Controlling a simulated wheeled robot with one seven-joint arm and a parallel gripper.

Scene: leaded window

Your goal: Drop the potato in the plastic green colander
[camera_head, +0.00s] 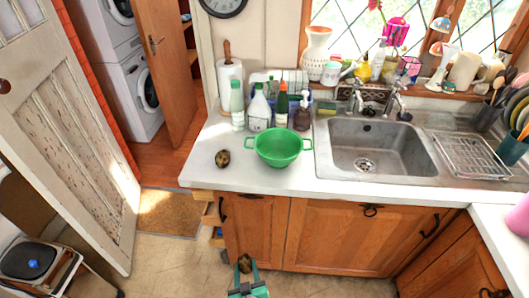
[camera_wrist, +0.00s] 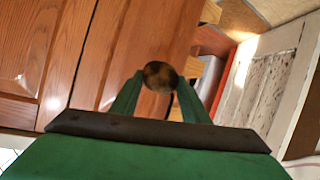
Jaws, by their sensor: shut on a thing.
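The green plastic colander (camera_head: 278,147) stands upright on the white counter, left of the sink, and looks empty. My gripper (camera_head: 246,267) is low in front of the cabinet doors, below counter height. Its green fingers are shut on a small brown roundish thing that looks like the potato (camera_head: 245,262). In the wrist view the potato (camera_wrist: 160,76) sits between the two fingertips (camera_wrist: 158,84), with cabinet wood behind it. A dark, mottled, oval thing (camera_head: 222,158) lies on the counter left of the colander; I cannot tell what it is.
Several bottles (camera_head: 260,110) stand close behind the colander. The sink (camera_head: 375,148) is to its right. The counter's front edge (camera_head: 265,190) lies between my gripper and the colander. A partly open drawer (camera_head: 211,213) juts out at the cabinet's left end.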

